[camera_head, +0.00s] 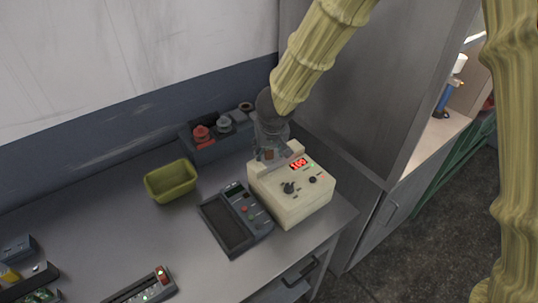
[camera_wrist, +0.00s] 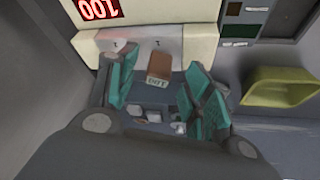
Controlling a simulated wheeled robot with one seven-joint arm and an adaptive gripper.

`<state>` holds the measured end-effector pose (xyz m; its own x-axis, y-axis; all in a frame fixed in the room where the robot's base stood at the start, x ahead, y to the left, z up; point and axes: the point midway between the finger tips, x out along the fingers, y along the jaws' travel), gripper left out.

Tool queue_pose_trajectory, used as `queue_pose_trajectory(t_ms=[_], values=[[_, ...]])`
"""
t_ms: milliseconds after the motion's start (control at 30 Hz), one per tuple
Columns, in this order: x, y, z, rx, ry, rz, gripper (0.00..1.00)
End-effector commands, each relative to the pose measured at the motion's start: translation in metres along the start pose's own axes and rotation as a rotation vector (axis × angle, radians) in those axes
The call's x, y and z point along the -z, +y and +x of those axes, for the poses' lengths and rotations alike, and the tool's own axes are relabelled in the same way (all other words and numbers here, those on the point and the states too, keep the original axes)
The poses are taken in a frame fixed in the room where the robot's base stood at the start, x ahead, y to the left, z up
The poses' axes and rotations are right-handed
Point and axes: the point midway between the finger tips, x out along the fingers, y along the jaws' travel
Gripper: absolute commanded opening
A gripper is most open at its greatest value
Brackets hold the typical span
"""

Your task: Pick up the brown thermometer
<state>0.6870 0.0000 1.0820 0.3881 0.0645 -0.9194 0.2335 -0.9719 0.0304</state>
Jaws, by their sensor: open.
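A small brown block (camera_wrist: 158,67) with a pale lettered end shows between my fingers in the wrist view; it appears to be the brown thermometer. It lies at the back side of the cream device, on or against a light grey ledge. In the head view only a small brown patch (camera_head: 268,155) shows below my gripper. My gripper (camera_head: 270,154) points down behind the cream device. In the wrist view my gripper (camera_wrist: 165,85) is open, with teal-padded fingers on either side of the brown block. A gap shows on both sides of it.
The cream device (camera_head: 292,195) has a red lit display. A dark box (camera_head: 215,141) with red and grey knobs stands behind left, near an olive-green bin (camera_head: 171,181). A grey cabinet (camera_head: 365,110) rises close on the right.

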Motion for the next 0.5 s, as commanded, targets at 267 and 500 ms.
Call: queue_pose_trajectory(t_ms=[267, 500], values=[[0.0008, 0.0003, 0.0082, 0.001, -0.002, 0.001, 0.5], [0.0006, 0.0004, 0.0079, 0.001, -0.002, 0.001, 0.26]])
